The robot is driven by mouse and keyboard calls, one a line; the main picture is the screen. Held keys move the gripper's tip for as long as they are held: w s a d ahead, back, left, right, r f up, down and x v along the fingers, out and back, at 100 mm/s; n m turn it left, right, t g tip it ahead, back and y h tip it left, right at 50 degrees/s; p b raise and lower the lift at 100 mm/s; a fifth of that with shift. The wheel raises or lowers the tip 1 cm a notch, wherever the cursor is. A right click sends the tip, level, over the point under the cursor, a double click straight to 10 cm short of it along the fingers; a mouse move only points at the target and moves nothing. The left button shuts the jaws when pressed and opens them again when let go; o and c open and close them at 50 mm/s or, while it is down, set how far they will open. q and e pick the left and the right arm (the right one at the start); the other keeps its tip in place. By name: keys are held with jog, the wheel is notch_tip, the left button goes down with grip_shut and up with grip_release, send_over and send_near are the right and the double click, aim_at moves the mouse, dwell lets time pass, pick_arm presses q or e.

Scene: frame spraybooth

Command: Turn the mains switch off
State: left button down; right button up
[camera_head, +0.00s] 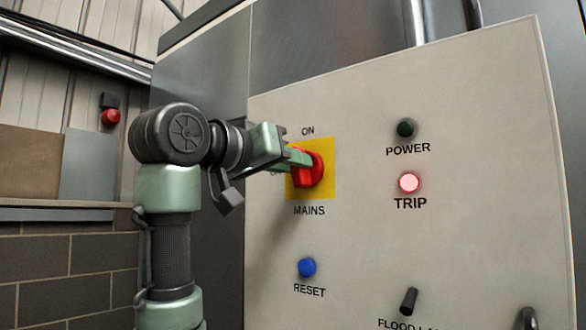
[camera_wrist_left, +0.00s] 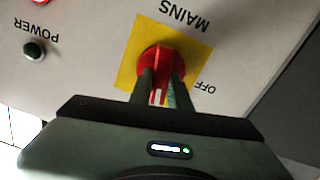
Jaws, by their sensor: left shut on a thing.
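The mains switch (camera_head: 313,172) is a red rotary knob on a yellow square plate (camera_head: 325,150), with ON above it and MAINS below. My left gripper (camera_head: 303,160) reaches it from the left and is shut on the red knob; its fingers hide part of the knob and most of the OFF label. In the left wrist view the two fingers (camera_wrist_left: 162,95) stand on either side of the knob's red grip bar, and the red switch (camera_wrist_left: 160,58) shows between and above them. The OFF label is readable there. My right gripper is in neither view.
The grey panel (camera_head: 480,110) also carries a dark POWER lamp (camera_head: 405,129), a lit TRIP lamp (camera_head: 409,183), a blue RESET button (camera_head: 307,267) and a black flood-lamp toggle (camera_head: 409,300). A red device (camera_head: 110,117) is on the wall at left.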

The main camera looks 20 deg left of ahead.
pick_arm(q)
jog(key=n+b, duration=0.2)
jog(key=n, duration=0.3)
jog(key=n+b, duration=0.2)
jog(key=n, duration=0.3)
jog(key=n+b, duration=0.2)
jog(key=n, duration=0.3)
jog(key=shift+a+f, duration=0.25)
jog(key=shift+f, duration=0.05)
dwell(0.4)
jog(key=c, duration=1.3)
grip_release()
jog(key=shift+w, duration=0.15)
jog(key=b+v, duration=0.4)
jog(key=v, duration=0.4)
